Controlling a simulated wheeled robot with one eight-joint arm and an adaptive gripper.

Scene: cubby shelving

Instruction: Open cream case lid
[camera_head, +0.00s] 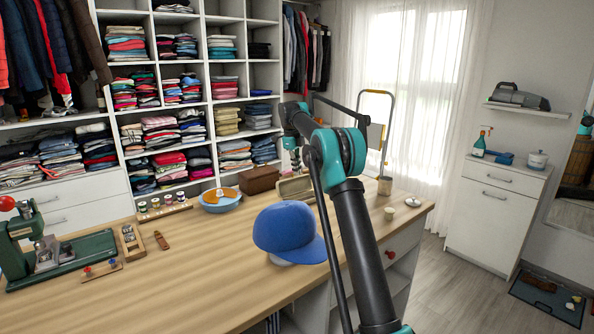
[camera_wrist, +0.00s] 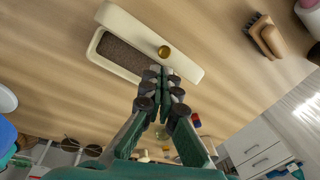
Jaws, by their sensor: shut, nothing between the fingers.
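The cream case (camera_wrist: 97,56) is on the wooden table. In the wrist view its lid (camera_wrist: 133,32), with a round brass knob (camera_wrist: 164,51), leaves part of the brown interior (camera_wrist: 122,53) showing. I cannot tell whether the lid is hinged up or slid across. My gripper (camera_wrist: 165,70) is shut and empty, its tips at the lid's edge just below the knob; contact is unclear. In the head view the case (camera_head: 292,188) sits at the table's back, partly hidden by my arm, and the fingertips are hard to make out.
A brown box (camera_head: 259,179) and a blue bowl (camera_head: 220,203) stand left of the case. A blue cap (camera_head: 287,228) is in front of it. The table's front left middle is clear.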

